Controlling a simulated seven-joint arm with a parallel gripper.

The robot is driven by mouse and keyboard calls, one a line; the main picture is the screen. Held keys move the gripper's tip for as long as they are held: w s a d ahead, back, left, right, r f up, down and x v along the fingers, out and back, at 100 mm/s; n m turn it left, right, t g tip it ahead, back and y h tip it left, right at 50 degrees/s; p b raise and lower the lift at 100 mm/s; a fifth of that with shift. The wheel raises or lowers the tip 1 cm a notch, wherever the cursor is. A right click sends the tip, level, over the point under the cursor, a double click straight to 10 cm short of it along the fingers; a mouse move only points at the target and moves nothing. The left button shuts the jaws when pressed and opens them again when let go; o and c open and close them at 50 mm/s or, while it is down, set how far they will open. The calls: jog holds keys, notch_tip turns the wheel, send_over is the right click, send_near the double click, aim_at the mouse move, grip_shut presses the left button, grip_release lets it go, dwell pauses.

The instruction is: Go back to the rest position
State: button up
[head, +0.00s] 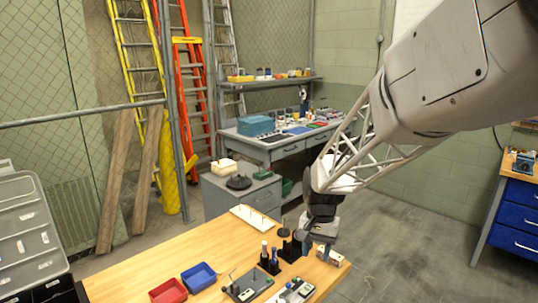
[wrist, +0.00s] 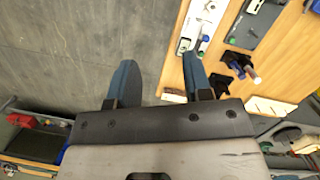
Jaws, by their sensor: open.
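My gripper (head: 322,248) hangs from the arm over the far right edge of the wooden table (head: 190,245). In the wrist view my gripper (wrist: 160,75) shows two blue fingers spread apart with nothing between them. Grey floor fills the left of that view and the table edge runs along the right finger. In the head view the gripper partly hides what stands behind it at the table's corner.
On the table are a red bin (head: 168,291), a blue bin (head: 198,277), a grey plate (head: 248,284), a white tray (head: 295,291), a black holder with bottles (head: 269,262) and a white board (head: 258,219). A grey workbench (head: 285,148) stands behind. Floor right of the table is clear.

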jog(key=s+d+r+n+t, duration=0.1)
jog(key=s+d+r, duration=0.1)
jog(key=s, duration=0.7)
jog(key=s+d+r+n+t, duration=0.1)
jog(key=s+d+r+t, duration=0.1)
jog(key=s, duration=0.7)
jog(key=s+d+r+n+t, duration=0.1)
jog(key=s+r, duration=0.3)
jog(key=s, duration=0.5)
jog(key=shift+d+r+n+t+h, duration=0.3)
jog(key=shift+d+n+h, duration=0.1)
jog(key=shift+d+n, duration=0.2)
jog(key=shift+w, duration=0.1)
dwell(2.4)
